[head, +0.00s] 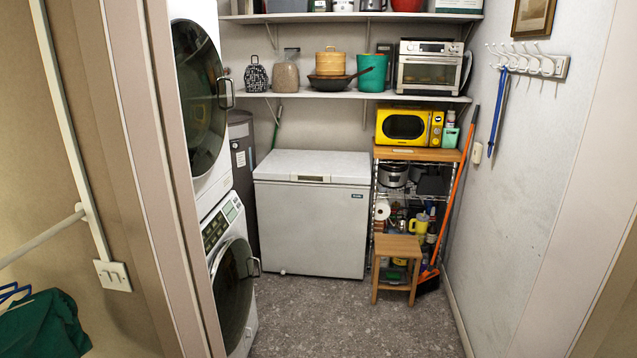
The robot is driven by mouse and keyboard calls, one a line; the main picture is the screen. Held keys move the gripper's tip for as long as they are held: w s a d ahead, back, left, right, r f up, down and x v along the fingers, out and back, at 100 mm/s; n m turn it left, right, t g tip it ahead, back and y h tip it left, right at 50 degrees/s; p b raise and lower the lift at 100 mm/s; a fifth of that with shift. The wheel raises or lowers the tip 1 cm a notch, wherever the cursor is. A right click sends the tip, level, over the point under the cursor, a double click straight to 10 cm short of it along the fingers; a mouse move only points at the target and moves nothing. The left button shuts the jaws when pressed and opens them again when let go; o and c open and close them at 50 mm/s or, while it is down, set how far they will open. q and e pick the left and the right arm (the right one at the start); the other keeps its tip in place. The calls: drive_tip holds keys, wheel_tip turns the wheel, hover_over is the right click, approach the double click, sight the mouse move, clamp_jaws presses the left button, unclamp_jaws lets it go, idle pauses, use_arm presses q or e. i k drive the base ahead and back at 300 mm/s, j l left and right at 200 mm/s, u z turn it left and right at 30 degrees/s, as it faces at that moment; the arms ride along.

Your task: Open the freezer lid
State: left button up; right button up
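The chest freezer (310,230) is a white box standing against the back wall of the small room. Its lid (318,165) is flat and closed, with a handle strip (311,178) at the middle of the front edge. The freezer's front is fully visible from the doorway. Neither of my grippers shows in the head view.
A stacked washer and dryer (233,280) stands left of the freezer. A wire rack with a yellow microwave (408,127), a wooden stool (396,268) and an orange broom (455,200) are to its right. A shelf (290,94) hangs above. The grey floor (350,320) in front is clear.

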sight(336, 167)
drive_tip(key=i, duration=2.65)
drive_tip(key=i+u, duration=0.15)
drive_tip(key=i, duration=0.5)
drive_tip(key=i+l+u, duration=0.1)
drive_tip(key=i, duration=0.5)
drive_tip(key=i+l+u, duration=0.15)
drive_tip(key=i, duration=0.5)
drive_tip(key=l, duration=0.1)
